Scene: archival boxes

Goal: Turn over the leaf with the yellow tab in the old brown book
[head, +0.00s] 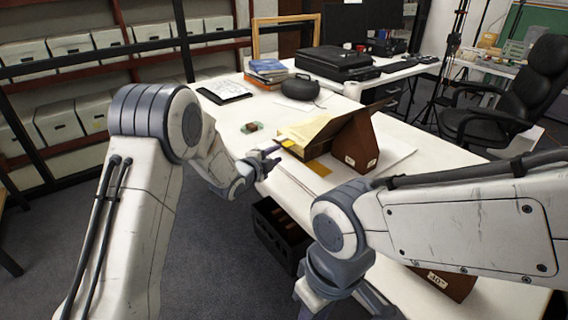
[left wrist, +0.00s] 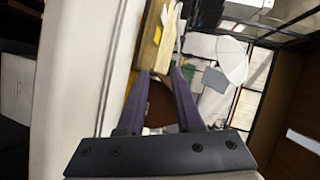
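The old brown book (head: 312,147) lies open on the white table, propped against a brown wedge-shaped support (head: 368,146). Its cream leaf (head: 304,129) faces up and slants. The yellow tab (head: 288,143) sticks out at the book's left edge. My left gripper (head: 272,156) is just left of the tab, its dark fingers pointing at it. In the left wrist view the fingers (left wrist: 160,72) are apart with a gap between them. A yellow tab (left wrist: 157,35) shows beyond the tips, and I see no grip on it. My right gripper (head: 345,300) is at the bottom, partly cut off.
A flat yellow piece (head: 320,168) lies on the table before the book. A black crate (head: 275,235) is below the table edge. Another brown support (head: 452,283) is beneath my right arm.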

